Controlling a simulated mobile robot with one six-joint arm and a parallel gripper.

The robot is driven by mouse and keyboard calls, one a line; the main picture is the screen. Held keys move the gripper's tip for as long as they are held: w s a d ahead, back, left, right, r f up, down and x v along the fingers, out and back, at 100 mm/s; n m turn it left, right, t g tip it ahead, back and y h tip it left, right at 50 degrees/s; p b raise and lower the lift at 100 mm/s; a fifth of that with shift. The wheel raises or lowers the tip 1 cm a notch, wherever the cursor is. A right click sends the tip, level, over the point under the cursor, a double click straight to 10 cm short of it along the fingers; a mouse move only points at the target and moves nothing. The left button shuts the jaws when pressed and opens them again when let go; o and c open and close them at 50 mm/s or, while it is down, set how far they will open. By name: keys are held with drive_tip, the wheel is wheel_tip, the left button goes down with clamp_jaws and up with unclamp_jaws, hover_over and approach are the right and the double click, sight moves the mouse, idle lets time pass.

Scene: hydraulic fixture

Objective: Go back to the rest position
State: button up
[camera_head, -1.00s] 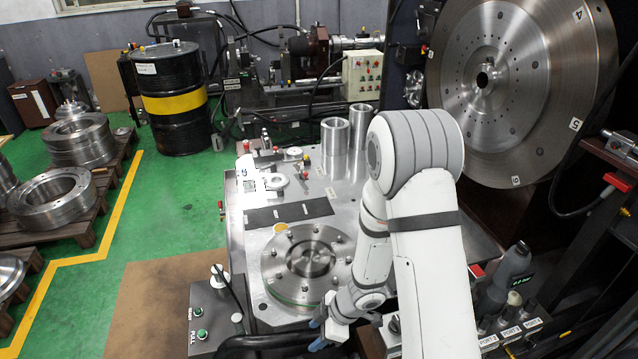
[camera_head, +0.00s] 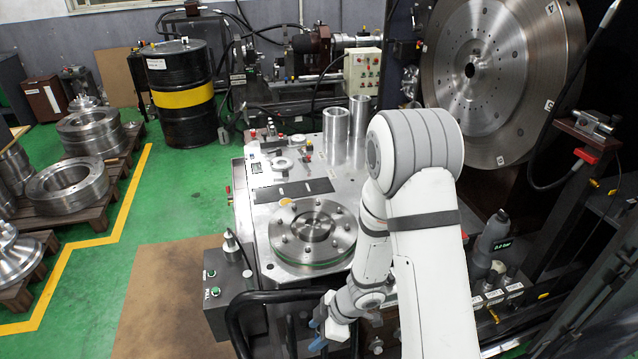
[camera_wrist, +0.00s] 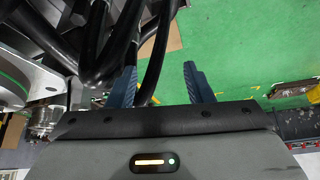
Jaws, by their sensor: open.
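My gripper (camera_head: 319,335) hangs low in front of the fixture table (camera_head: 262,213), near its front edge, in the head view. Its blue fingers also show in the wrist view (camera_wrist: 160,88), spread apart with nothing held between them. Black hoses (camera_wrist: 100,45) pass behind the left finger in the wrist view, and green floor shows behind the right one. The round steel flange (camera_head: 313,252) with its bolts sits on the table, above and left of my gripper in the head view.
A black control box (camera_head: 232,290) with green buttons stands at the table's left front. Two steel cylinders (camera_head: 336,135) stand at the table's back. Open green floor (camera_head: 185,180) lies to the left.

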drive_tip(key=w+d+r+m+t+h+b, duration=0.1)
drive_tip(key=w+d+r+m+t+h, duration=0.3)
drive_tip(key=d+r, duration=0.3)
drive_tip(key=w+d+r+m+t+h+b, duration=0.25)
drive_tip(key=d+r+m, duration=0.25)
drive_tip(key=d+r, duration=0.3)
drive_tip(key=s+r+m+g, duration=0.2)
drive_tip(key=s+r+m, duration=0.2)
drive_tip(key=s, duration=0.4)
drive_tip(key=s+r+m+g+b, duration=0.1)
drive_tip(key=s+r+m+g, duration=0.1)
drive_tip(key=s+r+m, duration=0.3)
drive_tip(key=s, duration=0.3)
drive_tip(key=shift+s+d, duration=0.15)
drive_tip(key=shift+s, duration=0.25)
drive_tip(key=shift+r+y, duration=0.1)
drive_tip(key=shift+y, duration=0.15)
drive_tip(key=shift+c, duration=1.2)
